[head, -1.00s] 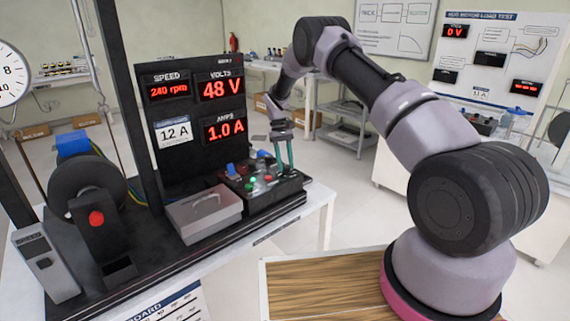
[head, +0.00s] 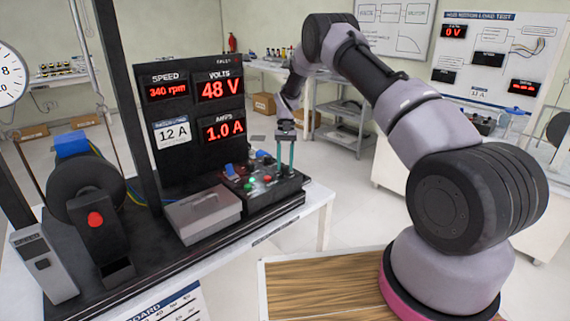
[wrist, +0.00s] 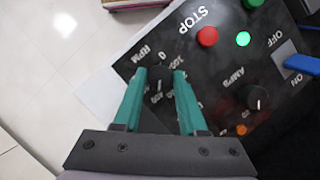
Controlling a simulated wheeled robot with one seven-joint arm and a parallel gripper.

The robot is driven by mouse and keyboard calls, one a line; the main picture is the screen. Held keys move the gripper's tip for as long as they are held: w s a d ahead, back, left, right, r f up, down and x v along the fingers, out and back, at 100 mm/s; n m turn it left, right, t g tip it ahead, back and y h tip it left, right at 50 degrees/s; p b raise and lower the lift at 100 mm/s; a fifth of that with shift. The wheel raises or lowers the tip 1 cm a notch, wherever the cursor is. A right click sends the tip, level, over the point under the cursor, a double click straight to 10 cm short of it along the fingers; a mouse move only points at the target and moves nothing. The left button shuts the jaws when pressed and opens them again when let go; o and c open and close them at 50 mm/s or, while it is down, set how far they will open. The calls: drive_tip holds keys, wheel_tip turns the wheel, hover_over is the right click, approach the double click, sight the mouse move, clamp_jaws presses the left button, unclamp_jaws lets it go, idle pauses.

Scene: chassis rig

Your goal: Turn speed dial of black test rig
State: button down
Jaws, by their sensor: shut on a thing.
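The black test rig (head: 150,110) stands on a table at left, with red displays reading 340 rpm, 48 V and 1.0 A. Its control box (head: 258,198) sits at the right end of the rig. In the wrist view, the speed dial (wrist: 158,76) is a dark knob by the RPM lettering, at the box's corner. My gripper (head: 285,166) points down over the box's right end. In the wrist view, its teal fingers (wrist: 159,80) are closed around the dial, one on each side, and partly cover it and its scale.
In the wrist view, a red STOP button (wrist: 207,36), a green light (wrist: 243,39), an AMPS knob (wrist: 257,97) and a blue switch lever (wrist: 302,64) are close by. A grey lidded box (head: 203,213) stands left of the control box.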

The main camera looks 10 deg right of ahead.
drive_tip(key=shift+c, duration=2.3)
unclamp_jaws()
drive_tip(key=v, duration=1)
drive_tip(key=shift+r, duration=0.35)
drive_tip(key=shift+w, duration=0.1)
